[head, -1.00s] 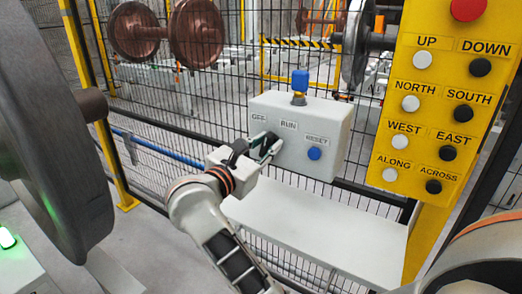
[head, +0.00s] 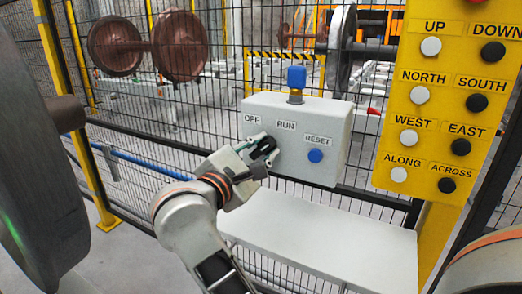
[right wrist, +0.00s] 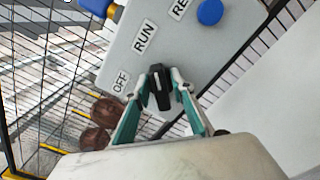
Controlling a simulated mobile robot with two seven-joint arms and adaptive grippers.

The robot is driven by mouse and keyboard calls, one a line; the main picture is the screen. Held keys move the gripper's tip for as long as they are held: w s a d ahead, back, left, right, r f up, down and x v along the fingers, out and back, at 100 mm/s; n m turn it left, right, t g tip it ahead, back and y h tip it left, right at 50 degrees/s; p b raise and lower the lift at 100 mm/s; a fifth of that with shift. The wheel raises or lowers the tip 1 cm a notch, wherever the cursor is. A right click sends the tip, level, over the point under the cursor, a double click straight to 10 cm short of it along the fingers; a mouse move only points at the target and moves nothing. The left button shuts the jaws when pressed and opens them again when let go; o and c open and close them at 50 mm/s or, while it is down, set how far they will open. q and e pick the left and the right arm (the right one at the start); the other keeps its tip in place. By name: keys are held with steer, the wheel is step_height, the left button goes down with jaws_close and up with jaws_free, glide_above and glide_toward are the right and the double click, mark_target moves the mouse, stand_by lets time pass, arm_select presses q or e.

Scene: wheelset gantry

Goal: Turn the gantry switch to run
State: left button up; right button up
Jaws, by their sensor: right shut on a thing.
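The pale grey switch box (head: 325,150) hangs at the mesh fence, with OFF, RUN and RESET labels on its face. Its black rotary switch (right wrist: 160,88) sits below the OFF and RUN labels. My right gripper (head: 265,149) is at the box face; in the right wrist view its teal-edged fingers (right wrist: 161,90) are closed around the switch knob. The knob carries a pale line, but I cannot tell for sure which label it points to. The RUN label (right wrist: 145,37) and OFF label (right wrist: 121,82) are both uncovered. My left gripper is out of view.
A blue RESET button (head: 315,156) is just right of the switch, and a blue-capped part (head: 296,78) stands on the box. A white shelf (head: 320,235) lies below. A yellow button panel (head: 435,110) stands at right. A large grey wheel (head: 40,170) fills the left.

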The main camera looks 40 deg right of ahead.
mark_target(264, 104)
stand_by(0.3)
steer(key=o, duration=0.8)
steer(key=shift+o, duration=0.2)
steer(key=shift+r, duration=0.1)
step_height(264, 104, up, 10)
steer(key=shift+f, duration=0.1)
